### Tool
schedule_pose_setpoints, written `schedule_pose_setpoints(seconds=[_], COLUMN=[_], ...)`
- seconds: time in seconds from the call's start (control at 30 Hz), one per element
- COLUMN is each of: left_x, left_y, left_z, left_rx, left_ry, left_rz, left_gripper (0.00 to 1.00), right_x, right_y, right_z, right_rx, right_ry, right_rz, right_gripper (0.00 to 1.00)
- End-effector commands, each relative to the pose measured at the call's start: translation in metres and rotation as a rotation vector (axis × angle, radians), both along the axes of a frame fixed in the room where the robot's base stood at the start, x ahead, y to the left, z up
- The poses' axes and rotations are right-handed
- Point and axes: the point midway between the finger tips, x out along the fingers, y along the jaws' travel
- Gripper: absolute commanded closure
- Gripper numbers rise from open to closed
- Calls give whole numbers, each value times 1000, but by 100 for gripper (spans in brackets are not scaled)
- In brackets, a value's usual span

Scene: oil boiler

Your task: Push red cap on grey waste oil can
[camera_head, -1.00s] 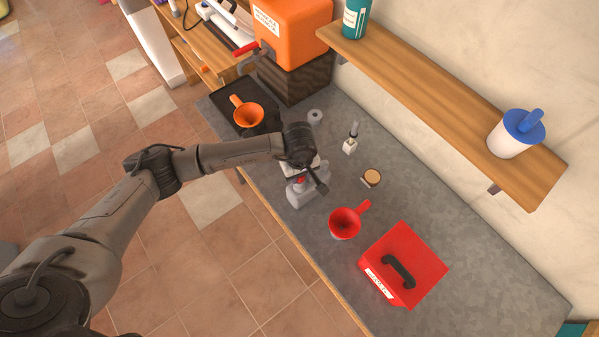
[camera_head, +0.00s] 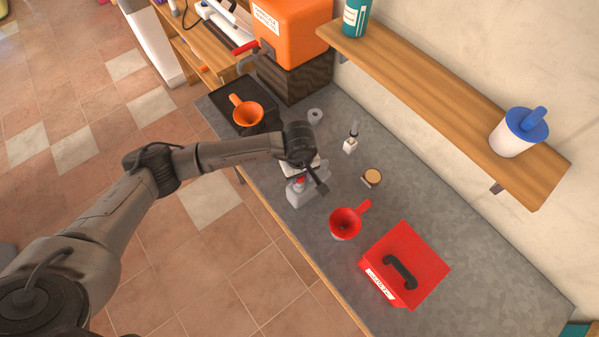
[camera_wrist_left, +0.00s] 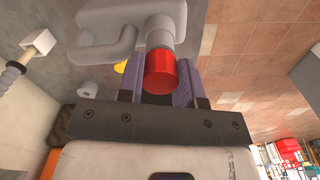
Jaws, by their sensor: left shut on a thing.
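The grey waste oil can (camera_head: 301,197) stands on the grey counter near its front edge. Its grey handle and neck (camera_wrist_left: 110,38) show at the top of the left wrist view. The red cap (camera_head: 299,181) is at the can's neck, and it shows between my fingers in the left wrist view (camera_wrist_left: 160,72). Cap and neck appear in line and touching; how far the cap sits on the neck cannot be told. My left gripper (camera_wrist_left: 160,82) is shut on the red cap, directly above the can. My right gripper is not in view.
A red funnel (camera_head: 345,222) and a red box (camera_head: 405,264) stand right of the can. An orange funnel (camera_head: 247,113) sits left.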

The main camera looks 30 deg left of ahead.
Motion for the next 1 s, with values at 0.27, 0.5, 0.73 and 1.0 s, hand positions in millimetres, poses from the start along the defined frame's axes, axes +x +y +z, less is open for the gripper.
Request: schedule_pose_setpoints(seconds=[0.27, 0.5, 0.73, 1.0], left_x=[0, 0, 0, 0], left_y=[0, 0, 0, 0], left_z=[0, 0, -1, 0], left_rx=[0, 1, 0, -1], left_ry=[0, -1, -1, -1], left_rz=[0, 0, 0, 0], left_gripper=[89, 89, 89, 89], right_x=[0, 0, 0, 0], right_y=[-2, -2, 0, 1], right_z=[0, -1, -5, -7], right_rx=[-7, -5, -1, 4], right_ry=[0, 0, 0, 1], right_rz=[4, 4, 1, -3], right_gripper=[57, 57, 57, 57])
